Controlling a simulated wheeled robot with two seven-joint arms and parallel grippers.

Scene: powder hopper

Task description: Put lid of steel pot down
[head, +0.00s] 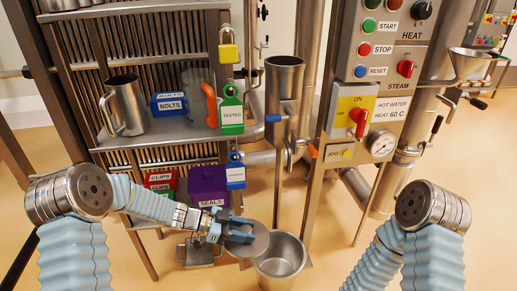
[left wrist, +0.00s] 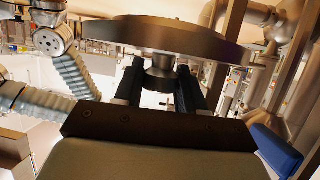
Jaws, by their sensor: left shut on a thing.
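The lid (head: 257,240) is a round grey steel disc. My left gripper (head: 240,236) is shut on its knob and holds it in the air. In the left wrist view the lid (left wrist: 140,37) spans the upper part, and its knob (left wrist: 160,76) sits between the two dark fingers of my left gripper (left wrist: 160,88). The open steel pot (head: 281,264) stands just right of and below the lid in the head view. The lid overlaps the pot's left rim in the picture; its height above the pot is unclear. My right gripper does not show.
A steel rack shelf (head: 165,137) behind holds a steel jug (head: 124,106), a blue bolts box (head: 170,103) and tags. A purple seals box (head: 208,186) and a red clips box (head: 160,180) sit lower. A control panel (head: 376,75) stands at right.

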